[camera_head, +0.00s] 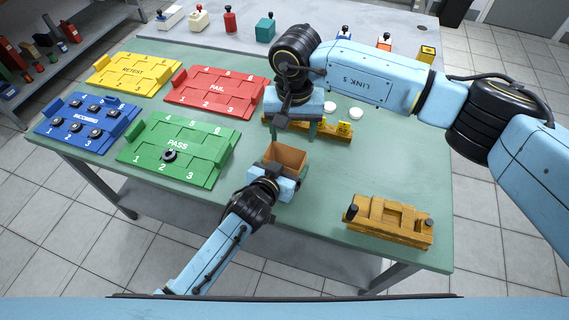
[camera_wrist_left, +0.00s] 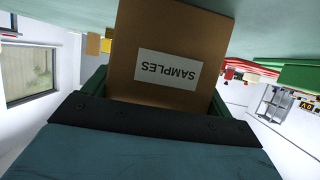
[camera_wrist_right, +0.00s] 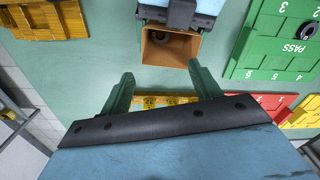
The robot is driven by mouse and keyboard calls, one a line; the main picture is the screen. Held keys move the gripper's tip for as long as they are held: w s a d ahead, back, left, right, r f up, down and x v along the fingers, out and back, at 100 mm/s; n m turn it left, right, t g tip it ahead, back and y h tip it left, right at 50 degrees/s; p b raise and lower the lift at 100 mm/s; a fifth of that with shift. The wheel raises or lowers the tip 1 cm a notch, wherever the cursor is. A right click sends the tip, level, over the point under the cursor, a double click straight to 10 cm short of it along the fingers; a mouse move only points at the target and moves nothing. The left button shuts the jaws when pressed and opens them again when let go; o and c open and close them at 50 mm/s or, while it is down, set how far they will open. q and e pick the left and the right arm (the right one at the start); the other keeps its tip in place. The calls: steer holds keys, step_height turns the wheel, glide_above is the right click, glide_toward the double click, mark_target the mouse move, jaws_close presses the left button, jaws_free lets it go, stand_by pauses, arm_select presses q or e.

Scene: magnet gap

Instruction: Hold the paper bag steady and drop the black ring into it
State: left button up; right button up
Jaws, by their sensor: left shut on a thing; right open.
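The brown paper bag (camera_head: 287,154) stands upright and open-topped near the table's front middle. Its SAMPLES label faces the left wrist view (camera_wrist_left: 168,70). My left gripper (camera_head: 281,173) is shut on the bag from the front, with green fingers at its sides. My right gripper (camera_head: 293,130) is open and empty, just behind the bag; its spread fingers show in the right wrist view (camera_wrist_right: 160,76). In that view, a dark curved shape like a black ring (camera_wrist_right: 158,36) shows inside the bag, partly hidden. Another black ring (camera_head: 169,155) lies on the green PASS tray (camera_head: 210,142).
The blue INCOMING tray (camera_head: 62,126) holds several black rings. Yellow RETEST (camera_head: 132,70) and red FAIL (camera_head: 215,88) trays lie farther back. A wooden fixture (camera_head: 388,222) sits at the front right. A yellow-brown rack (camera_head: 335,132) is beside my right gripper.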

steer(key=shift+r, duration=0.1)
step_height(320, 180, up, 12)
stand_by(0.5)
stand_by(0.5)
arm_select(q)
steer(key=o, duration=0.8)
